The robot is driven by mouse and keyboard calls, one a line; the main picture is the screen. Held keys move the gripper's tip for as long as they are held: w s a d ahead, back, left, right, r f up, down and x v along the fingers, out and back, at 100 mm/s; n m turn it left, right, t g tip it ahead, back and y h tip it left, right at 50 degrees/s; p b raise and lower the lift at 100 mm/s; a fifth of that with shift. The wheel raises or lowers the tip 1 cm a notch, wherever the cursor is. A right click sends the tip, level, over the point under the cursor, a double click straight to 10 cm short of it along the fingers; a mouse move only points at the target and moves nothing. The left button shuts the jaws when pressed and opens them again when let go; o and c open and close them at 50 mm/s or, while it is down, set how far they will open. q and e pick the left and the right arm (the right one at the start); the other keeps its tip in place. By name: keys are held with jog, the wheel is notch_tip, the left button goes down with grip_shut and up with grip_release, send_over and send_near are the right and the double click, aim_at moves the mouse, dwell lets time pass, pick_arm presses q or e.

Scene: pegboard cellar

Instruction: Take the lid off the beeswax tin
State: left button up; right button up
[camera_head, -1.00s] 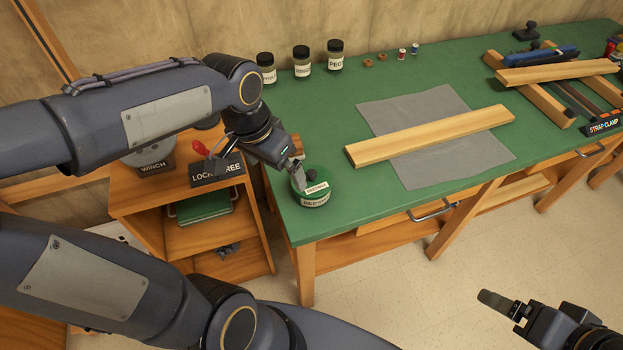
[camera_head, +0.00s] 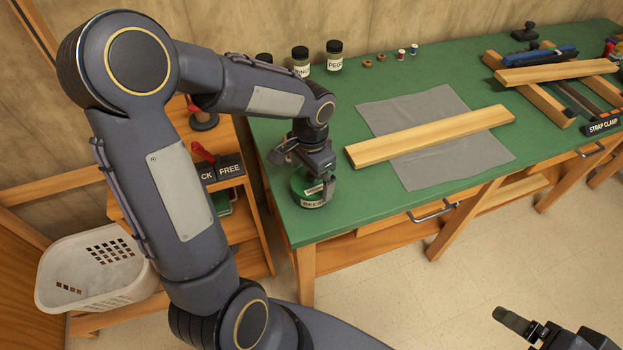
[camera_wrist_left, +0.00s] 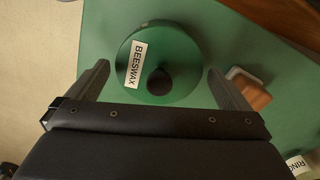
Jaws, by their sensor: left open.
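The beeswax tin (camera_head: 314,203) stands upright near the front left corner of the green bench. Its round green lid (camera_head: 301,184) is on it; the left wrist view shows the lid (camera_wrist_left: 190,55) from above, with a BEESWAX label and a dark round knob (camera_wrist_left: 159,82). My left gripper (camera_wrist_left: 158,68) is open and points down over the lid, with the knob between its fingers, nearer the left one; whether they touch the lid is unclear. In the head view the left gripper (camera_head: 312,178) hides part of the tin. My right gripper (camera_head: 512,321) is away at the lower right, only partly seen.
Several labelled jars (camera_head: 334,57) stand along the back of the bench. A pale board (camera_head: 430,135) lies on a grey cloth (camera_head: 405,104) right of the tin. Clamps and wood (camera_head: 555,75) fill the far right. A white basket (camera_head: 95,270) is at lower left.

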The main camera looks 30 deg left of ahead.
pick_arm(q)
jog(key=shift+f, duration=0.1)
jog(key=shift+c, duration=0.4)
jog(key=c, duration=0.6)
jog(key=shift+c, duration=0.2)
